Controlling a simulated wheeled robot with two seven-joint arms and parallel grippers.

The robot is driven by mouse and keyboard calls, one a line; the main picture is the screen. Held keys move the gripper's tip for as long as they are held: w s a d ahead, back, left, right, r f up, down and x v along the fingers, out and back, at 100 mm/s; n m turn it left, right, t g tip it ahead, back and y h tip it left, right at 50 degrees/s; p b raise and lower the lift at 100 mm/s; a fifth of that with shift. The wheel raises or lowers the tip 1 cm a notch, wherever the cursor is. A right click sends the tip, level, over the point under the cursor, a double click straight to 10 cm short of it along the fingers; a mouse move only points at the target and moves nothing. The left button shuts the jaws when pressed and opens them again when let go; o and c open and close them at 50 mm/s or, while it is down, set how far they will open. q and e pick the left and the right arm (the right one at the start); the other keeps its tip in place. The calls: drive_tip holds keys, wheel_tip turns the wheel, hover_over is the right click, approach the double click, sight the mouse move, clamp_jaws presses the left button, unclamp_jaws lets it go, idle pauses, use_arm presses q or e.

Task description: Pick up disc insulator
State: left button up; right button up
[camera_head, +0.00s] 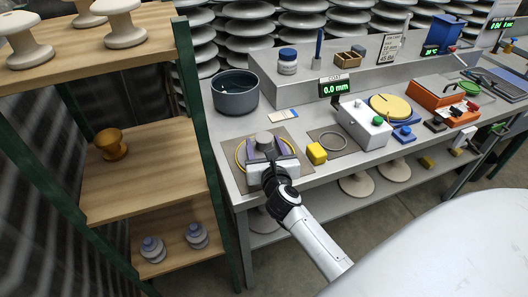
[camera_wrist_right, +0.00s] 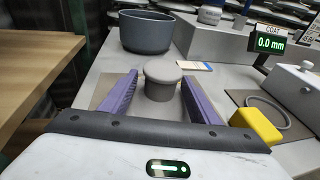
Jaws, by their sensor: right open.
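My right gripper (camera_head: 266,149) is open over a mat at the near left of the workbench. Its two purple fingers (camera_wrist_right: 158,90) stand on either side of a grey knob-like piece with a wide rounded top (camera_wrist_right: 161,82), with gaps on both sides. The same grey piece shows in the head view (camera_head: 264,138), with a yellow ring (camera_head: 240,157) around it on the mat. I cannot tell whether it is part of a disc insulator; the gripper hides its lower part. White disc insulators (camera_head: 123,28) stand on the top shelf at the left. My left gripper is not in view.
A dark grey pot (camera_head: 236,97) stands behind the mat. A yellow block (camera_head: 316,153) is close to the gripper's right. A white box (camera_head: 362,128) and a display reading 0.0 mm (camera_head: 334,87) are farther right. The rack holds a brown insulator (camera_head: 111,146) and grey ones (camera_head: 197,235).

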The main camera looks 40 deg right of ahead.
drive_tip(key=shift+c, duration=0.3)
clamp_jaws()
drive_tip(key=shift+r, duration=0.25)
